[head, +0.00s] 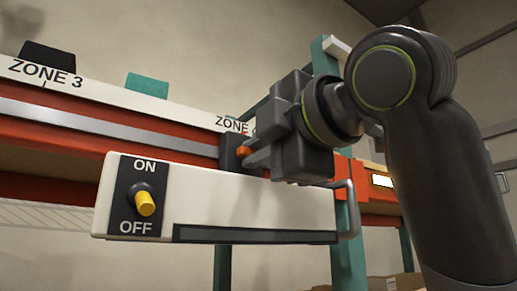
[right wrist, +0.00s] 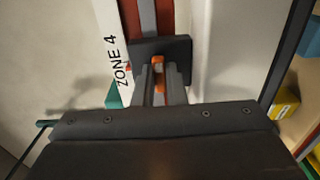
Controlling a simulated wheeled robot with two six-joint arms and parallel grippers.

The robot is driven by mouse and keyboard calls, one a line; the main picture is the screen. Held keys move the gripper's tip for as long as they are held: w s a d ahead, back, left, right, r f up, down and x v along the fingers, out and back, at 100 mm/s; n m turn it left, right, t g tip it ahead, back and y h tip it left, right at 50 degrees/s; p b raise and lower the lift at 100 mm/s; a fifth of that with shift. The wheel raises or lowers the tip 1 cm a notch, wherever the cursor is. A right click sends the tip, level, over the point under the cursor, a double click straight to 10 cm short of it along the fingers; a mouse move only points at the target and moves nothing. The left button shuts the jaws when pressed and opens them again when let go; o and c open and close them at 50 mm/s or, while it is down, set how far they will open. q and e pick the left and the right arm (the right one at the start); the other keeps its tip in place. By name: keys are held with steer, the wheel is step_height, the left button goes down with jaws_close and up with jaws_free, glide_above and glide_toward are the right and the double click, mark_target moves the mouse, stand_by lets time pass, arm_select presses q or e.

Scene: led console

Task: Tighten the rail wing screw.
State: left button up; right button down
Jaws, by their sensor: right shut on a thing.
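The orange wing screw (head: 242,151) sits on a dark carriage block (head: 229,152) on the grey rail (head: 130,130) near the ZONE 4 label. It also shows in the right wrist view (right wrist: 158,72), between the fingers. My right gripper (head: 250,154) reaches in from the right and is shut on the wing screw. In the right wrist view both fingers (right wrist: 160,80) lie close along the screw's two sides. Part of the screw is hidden by the fingers. My left gripper is not in view.
Below the rail is a white console box (head: 200,195) with a yellow knob (head: 146,203) on an ON/OFF plate and a handle (head: 347,210) at its right end. Black (head: 48,57) and teal (head: 147,85) blocks stand above the label strip. A teal post (head: 347,240) rises behind my right arm.

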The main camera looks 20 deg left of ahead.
steer(key=shift+f+m, duration=0.1)
steer(key=shift+m, duration=0.2)
steer(key=m+b, duration=0.2)
steer(key=m, duration=0.3)
steer(key=m+b, duration=0.2)
steer(key=m, duration=0.4)
steer(key=shift+a+f+m+b, duration=0.1)
steer(key=shift+m+b, duration=0.25)
steer(key=shift+m, duration=0.05)
steer(key=m+b, duration=0.1)
steer(key=m, duration=0.2)
steer(key=shift+m, duration=0.3)
steer(key=m+b, duration=0.1)
steer(key=m, duration=0.2)
steer(key=shift+m, duration=0.3)
steer(key=m+b, duration=0.2)
steer(key=m, duration=0.3)
steer(key=shift+m, duration=0.3)
steer(key=c, duration=1.5)
jaws_free()
